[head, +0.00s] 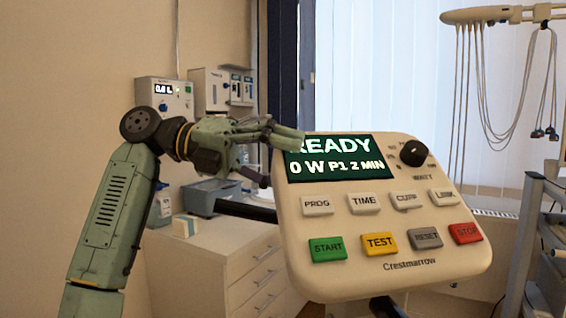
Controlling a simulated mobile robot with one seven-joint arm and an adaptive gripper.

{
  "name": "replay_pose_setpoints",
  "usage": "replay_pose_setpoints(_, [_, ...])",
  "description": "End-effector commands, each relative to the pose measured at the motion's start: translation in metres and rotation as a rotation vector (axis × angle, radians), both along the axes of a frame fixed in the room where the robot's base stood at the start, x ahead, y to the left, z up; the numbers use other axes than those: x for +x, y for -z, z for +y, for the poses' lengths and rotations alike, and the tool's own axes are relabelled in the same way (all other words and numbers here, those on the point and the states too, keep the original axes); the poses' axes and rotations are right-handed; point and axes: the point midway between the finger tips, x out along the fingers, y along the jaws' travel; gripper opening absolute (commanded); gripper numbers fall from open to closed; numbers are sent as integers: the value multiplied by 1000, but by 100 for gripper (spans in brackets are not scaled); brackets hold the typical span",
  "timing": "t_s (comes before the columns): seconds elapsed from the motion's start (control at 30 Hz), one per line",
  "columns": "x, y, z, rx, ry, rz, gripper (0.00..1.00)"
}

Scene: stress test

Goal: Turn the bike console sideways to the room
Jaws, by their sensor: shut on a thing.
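The bike console (375,285) is a cream panel with rounded corners, facing me and slightly tilted, at the centre right. Its green screen (337,167) reads READY, 0 W, P1 2 MIN. A black knob (414,153) and two rows of buttons show on its face. My gripper (280,158) comes from the left and is shut on the console's upper left edge. One finger lies in front and covers the screen's upper left corner; the other finger's tip is partly hidden behind the edge.
A black bar (246,210) runs behind the console on the left. Wall units (165,98) hang at left. Cables hang from a rail (490,16) at upper right, above a grey rack (540,190).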

Motion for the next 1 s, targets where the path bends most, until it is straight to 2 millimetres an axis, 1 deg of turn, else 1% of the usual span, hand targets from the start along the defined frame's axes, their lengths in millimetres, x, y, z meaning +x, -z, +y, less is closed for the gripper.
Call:
replay_pose_setpoints(0.03, [0, -1, 0, -2, 1, 4, 62])
replay_pose_setpoints(0.33, [0, 0, 0, 0, 0, 1, 82])
replay_pose_setpoints(0.67, [0, -1, 2, 1, -1, 1, 82])
replay_pose_setpoints(0.77, [3, -3, 11, 0, -3, 2, 82])
replay_pose_setpoints(1.0, [11, -11, 50, -2, -2, 1, 82])
